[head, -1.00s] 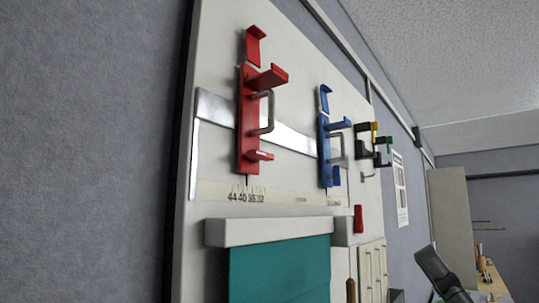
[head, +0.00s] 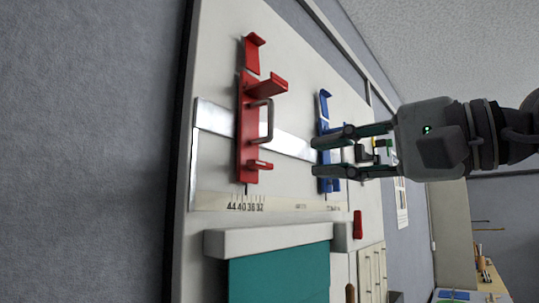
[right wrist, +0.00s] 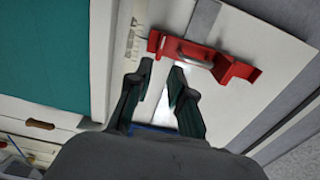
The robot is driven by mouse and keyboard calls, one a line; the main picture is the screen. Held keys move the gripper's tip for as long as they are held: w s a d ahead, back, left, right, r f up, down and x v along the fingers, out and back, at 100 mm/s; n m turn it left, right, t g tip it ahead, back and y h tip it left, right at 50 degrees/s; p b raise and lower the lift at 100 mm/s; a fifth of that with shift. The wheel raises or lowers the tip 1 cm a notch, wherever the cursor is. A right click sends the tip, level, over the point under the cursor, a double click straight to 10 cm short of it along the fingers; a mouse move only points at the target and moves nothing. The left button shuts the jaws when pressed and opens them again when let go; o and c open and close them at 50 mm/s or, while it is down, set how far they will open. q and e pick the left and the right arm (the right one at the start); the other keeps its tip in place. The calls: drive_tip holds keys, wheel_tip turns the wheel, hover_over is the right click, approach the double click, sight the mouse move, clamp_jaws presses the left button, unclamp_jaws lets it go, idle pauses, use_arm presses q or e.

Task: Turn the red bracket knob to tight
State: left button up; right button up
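The red bracket (head: 242,150) is fixed upright on the pale board, left of centre in the head view. It has a grey loop handle (head: 269,122), a larger red part (head: 268,86) sticking out above and a small one (head: 260,165) below. I cannot tell which part is the knob. In the right wrist view the bracket (right wrist: 176,46) lies just beyond the fingertips. My right gripper (head: 318,157) is open and empty, right of the red bracket and apart from it; its fingers also show in the right wrist view (right wrist: 162,71). My left gripper is not in view.
A blue bracket (head: 324,103) is partly hidden behind my right gripper. Yellow, black and green parts show farther right. A metal strip (head: 215,117) and number scale cross the board. A white ledge (head: 270,238) with a teal panel (head: 280,272) juts out below.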

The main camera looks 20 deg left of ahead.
sight(265, 164)
drive_tip(key=p+x, duration=0.3)
drive_tip(key=x, duration=0.5)
drive_tip(key=shift+s+a+r, duration=0.1)
drive_tip(key=shift+a+r, duration=0.05)
drive_tip(key=shift+w+a, duration=0.3)
drive_tip(key=shift+a, duration=0.3)
clamp_jaws()
